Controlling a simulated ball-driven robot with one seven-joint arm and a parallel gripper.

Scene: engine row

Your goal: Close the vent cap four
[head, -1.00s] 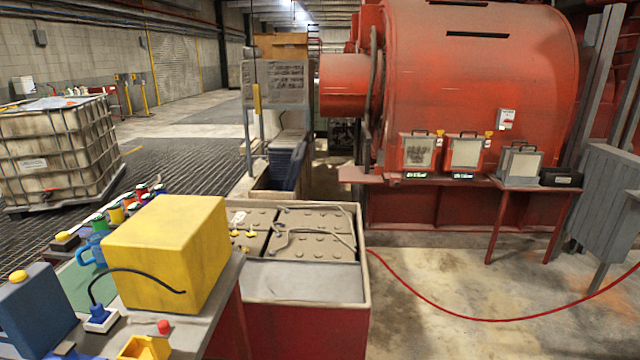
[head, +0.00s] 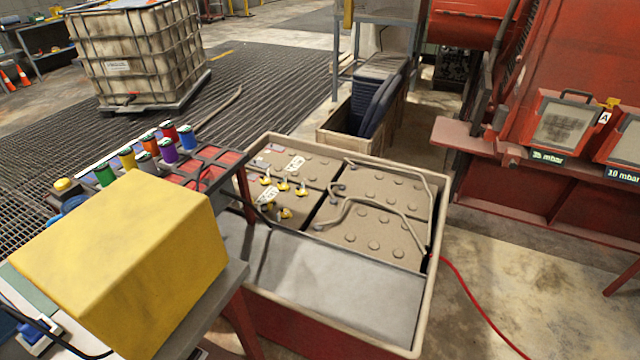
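A large battery tray (head: 440,215) with tan cell blocks stands in the middle of the view. On its left block sit several small yellow vent caps, among them a left one (head: 265,180), a right one (head: 302,188) and a nearer one (head: 285,213). They are too small to tell which is cap four, or which are open or closed. White tags (head: 295,163) lie beside the caps. My gripper is not in view.
A yellow box (head: 125,265) stands on a bench at the front left, with coloured spools (head: 127,160) behind it. A grey cover (head: 340,285) spans the tray's near part. A red hose (head: 480,300) runs over the floor at right. A caged tank (head: 140,55) stands behind.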

